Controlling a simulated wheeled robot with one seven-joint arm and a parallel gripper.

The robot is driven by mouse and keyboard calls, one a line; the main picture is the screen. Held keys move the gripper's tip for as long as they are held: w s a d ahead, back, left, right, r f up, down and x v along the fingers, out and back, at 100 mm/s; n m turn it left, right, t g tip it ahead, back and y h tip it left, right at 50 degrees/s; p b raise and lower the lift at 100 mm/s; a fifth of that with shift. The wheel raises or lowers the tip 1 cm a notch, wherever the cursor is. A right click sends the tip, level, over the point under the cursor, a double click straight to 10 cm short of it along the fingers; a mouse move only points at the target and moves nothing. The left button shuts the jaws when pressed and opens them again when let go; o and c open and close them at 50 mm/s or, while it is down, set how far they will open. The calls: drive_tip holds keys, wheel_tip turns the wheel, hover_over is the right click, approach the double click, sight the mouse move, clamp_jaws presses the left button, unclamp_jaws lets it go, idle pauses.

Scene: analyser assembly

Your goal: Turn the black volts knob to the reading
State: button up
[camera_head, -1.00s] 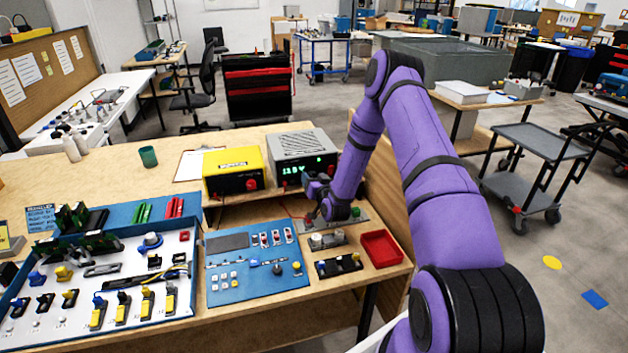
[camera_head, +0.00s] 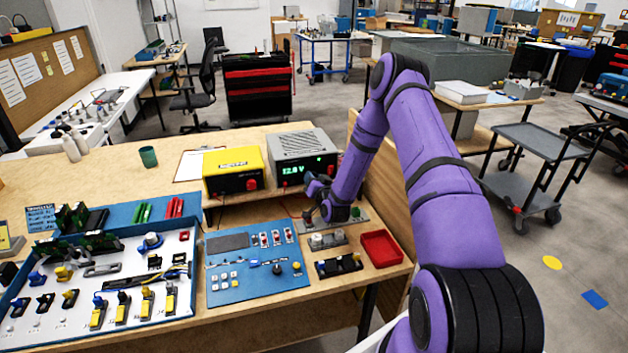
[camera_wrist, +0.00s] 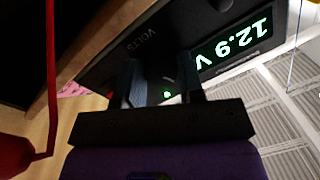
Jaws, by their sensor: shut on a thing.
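The wrist view shows that display (camera_wrist: 235,47) upside down, reading about 12.9 V, with a VOLTS label (camera_wrist: 143,42) on the dark front panel. My gripper (camera_wrist: 163,82) is up against this panel, its two fingers shut on the black volts knob (camera_wrist: 160,78), which is dark and mostly hidden between them. In the head view my gripper (camera_head: 312,187) covers the knob.
A yellow unit (camera_head: 233,168) stands directly left of the supply. A red tray (camera_head: 381,247), a blue control panel (camera_head: 256,275) and small fixtures lie in front and below. A red object (camera_wrist: 20,150) shows at the wrist view's left.

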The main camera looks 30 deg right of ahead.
drive_tip(key=shift+a+m+h, duration=0.1)
drive_tip(key=shift+m+h, duration=0.5)
drive_tip(key=shift+m, duration=4.75)
drive_tip(key=shift+a+m+h, duration=0.1)
drive_tip(key=shift+m+h, duration=0.5)
drive_tip(key=shift+m, duration=4.75)
drive_tip(key=o, duration=0.9)
drive_tip(key=shift+r, duration=0.1)
drive_tip(key=v, duration=1)
drive_tip(key=shift+s+a, duration=0.15)
drive_tip(key=shift+s, duration=0.2)
